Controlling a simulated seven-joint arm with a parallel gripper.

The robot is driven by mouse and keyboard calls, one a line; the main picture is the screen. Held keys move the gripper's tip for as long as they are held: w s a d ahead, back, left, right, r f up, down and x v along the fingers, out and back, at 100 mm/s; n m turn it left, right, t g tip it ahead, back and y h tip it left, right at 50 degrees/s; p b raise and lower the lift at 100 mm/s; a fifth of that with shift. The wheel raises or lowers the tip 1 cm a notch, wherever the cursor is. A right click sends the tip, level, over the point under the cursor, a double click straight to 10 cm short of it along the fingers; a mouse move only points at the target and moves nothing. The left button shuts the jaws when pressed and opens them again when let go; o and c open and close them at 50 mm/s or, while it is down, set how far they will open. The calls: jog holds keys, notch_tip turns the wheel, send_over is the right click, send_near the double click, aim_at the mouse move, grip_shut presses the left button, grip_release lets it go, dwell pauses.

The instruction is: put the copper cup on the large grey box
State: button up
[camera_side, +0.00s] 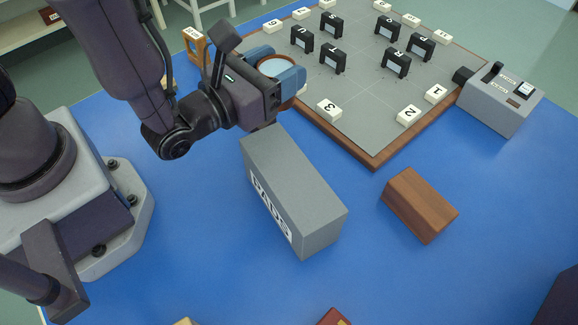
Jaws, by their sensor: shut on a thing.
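My gripper (277,72) has blue fingers shut around the copper cup (275,67). The cup's round open top with a pale inside shows between the fingers, and most of its wall is hidden by them. The large grey box (310,197) with "PADS" lettering on its side lies on the blue table, below the gripper in the picture. Its top is bare. The cup is beyond the box's far end, near the left edge of the grey board. I cannot tell how high the cup is held.
A grey board (362,120) with a wooden rim carries black holders and white numbered and lettered blocks. A brown wooden block (420,204) lies right of the box. A grey instrument (500,98) stands at the right. Blue table is clear around the box.

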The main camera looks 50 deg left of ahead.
jog(key=shift+s+d+r+h, duration=0.35)
jog(key=shift+d+r, duration=0.2)
jog(key=shift+d, duration=0.1)
jog(key=shift+s+d+f, duration=0.1)
jog(key=shift+s, duration=0.05)
jog(key=shift+f, duration=3.95)
jog(key=shift+f, duration=0.1)
jog(key=o, duration=1)
jog(key=shift+o, duration=0.2)
jog(key=s, duration=0.7)
jog(key=shift+s, duration=0.25)
